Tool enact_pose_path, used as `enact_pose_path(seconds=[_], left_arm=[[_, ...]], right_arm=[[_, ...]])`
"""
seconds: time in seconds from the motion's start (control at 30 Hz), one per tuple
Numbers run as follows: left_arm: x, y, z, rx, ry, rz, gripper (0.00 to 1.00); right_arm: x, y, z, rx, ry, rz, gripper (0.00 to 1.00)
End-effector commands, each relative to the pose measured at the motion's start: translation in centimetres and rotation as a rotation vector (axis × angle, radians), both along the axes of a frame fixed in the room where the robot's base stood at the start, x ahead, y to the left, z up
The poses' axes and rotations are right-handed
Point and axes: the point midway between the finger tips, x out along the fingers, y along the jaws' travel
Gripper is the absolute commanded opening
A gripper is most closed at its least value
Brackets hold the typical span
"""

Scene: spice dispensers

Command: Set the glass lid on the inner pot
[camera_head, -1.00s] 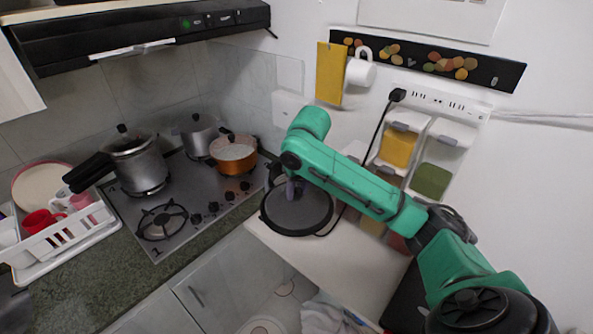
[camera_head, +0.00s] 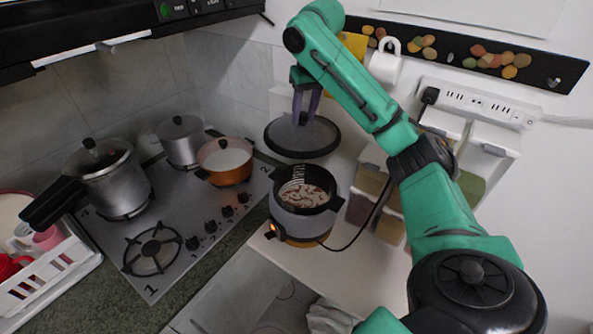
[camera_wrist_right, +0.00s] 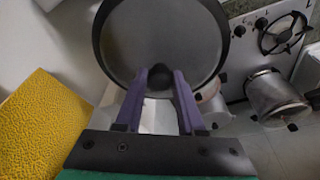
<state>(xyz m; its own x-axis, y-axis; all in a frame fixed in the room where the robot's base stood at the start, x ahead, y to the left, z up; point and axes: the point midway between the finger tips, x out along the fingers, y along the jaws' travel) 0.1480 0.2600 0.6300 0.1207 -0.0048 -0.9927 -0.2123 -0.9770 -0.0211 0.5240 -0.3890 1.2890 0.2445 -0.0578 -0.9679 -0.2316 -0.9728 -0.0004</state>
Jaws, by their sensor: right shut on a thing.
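The glass lid (camera_head: 302,139), dark-rimmed and round, hangs in the air behind and above the pot in the head view. My right gripper (camera_head: 303,112) is shut on the lid's knob from above. In the right wrist view the gripper (camera_wrist_right: 160,80) has its two purple fingers on either side of the dark knob, with the lid (camera_wrist_right: 162,35) beyond. The inner pot (camera_head: 303,193) sits in the electric cooker (camera_head: 300,222) on the white counter. It is open at the top and shows brownish-white contents. My left gripper is not in view.
The stove (camera_head: 185,215) to the left holds a pressure cooker (camera_head: 110,180), a grey pot (camera_head: 182,140) and an orange pan (camera_head: 226,162). Spice dispensers (camera_head: 485,150) hang on the right wall. A black cord (camera_head: 372,215) runs from the cooker to the socket strip.

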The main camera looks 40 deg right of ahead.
Motion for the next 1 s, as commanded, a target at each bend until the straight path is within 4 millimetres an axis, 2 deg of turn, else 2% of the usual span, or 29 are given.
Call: enact_pose_path(seconds=[0.03,0.17,0.27,0.37,0.5,0.6,0.7,0.87,0.9,0.97,1.0], left_arm=[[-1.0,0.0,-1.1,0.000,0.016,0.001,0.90],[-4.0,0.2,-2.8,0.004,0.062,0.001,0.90],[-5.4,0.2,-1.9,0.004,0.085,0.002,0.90],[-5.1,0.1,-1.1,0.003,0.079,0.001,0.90],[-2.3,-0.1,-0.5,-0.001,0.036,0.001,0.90],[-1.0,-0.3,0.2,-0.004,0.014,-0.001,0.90],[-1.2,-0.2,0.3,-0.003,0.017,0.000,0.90],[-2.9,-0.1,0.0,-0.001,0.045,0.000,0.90],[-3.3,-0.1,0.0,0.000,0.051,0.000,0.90],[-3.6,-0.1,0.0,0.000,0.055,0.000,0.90],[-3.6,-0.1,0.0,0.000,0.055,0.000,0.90]], right_arm=[[-0.1,0.1,-2.4,0.002,0.008,0.002,0.00],[-0.1,0.1,-6.9,0.004,0.005,0.000,0.00],[-0.3,-0.1,-9.4,-0.001,0.006,-0.002,0.00],[-0.4,-0.1,-11.8,-0.003,0.005,-0.003,0.00],[-0.3,-0.1,-14.0,-0.001,0.001,-0.002,0.00],[-0.3,-0.1,-15.9,-0.001,0.002,-0.002,0.00],[-0.3,-0.1,-17.2,-0.001,0.001,-0.002,0.00],[-0.3,0.0,-17.6,0.000,0.003,-0.001,0.00],[-0.4,0.0,-17.7,0.000,0.005,-0.001,0.46],[-0.4,0.0,-17.7,0.000,0.005,0.000,0.68],[-0.3,0.0,-17.6,0.000,0.004,-0.001,0.68]])
